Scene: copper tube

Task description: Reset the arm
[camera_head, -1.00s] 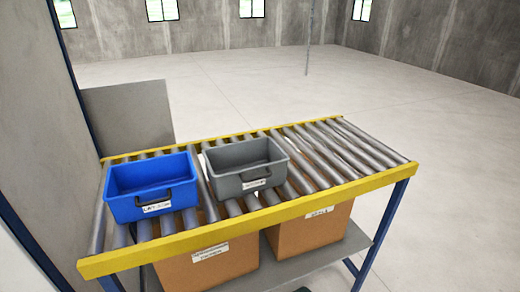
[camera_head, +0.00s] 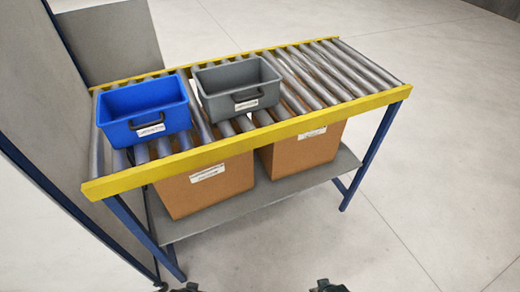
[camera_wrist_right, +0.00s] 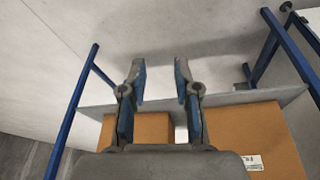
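My right gripper (camera_wrist_right: 159,70) fills the middle of the right wrist view, its two fingers apart with nothing between them. In the head view a dark part of my right gripper (camera_head: 330,286) shows at the bottom edge, in front of the conveyor. A dark part of my left gripper (camera_head: 186,288) shows at the bottom edge further left; most of it is cut off, so its fingers cannot be read. Both are apart from the table and the bins. No copper tube can be made out.
A roller conveyor table with a yellow rail (camera_head: 270,137) carries a blue bin (camera_head: 143,107) and a grey bin (camera_head: 237,88). Two cardboard boxes (camera_head: 205,185) (camera_head: 300,152) stand on its lower shelf (camera_head: 265,197). A grey panel (camera_head: 110,45) stands behind left. Floor at right is clear.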

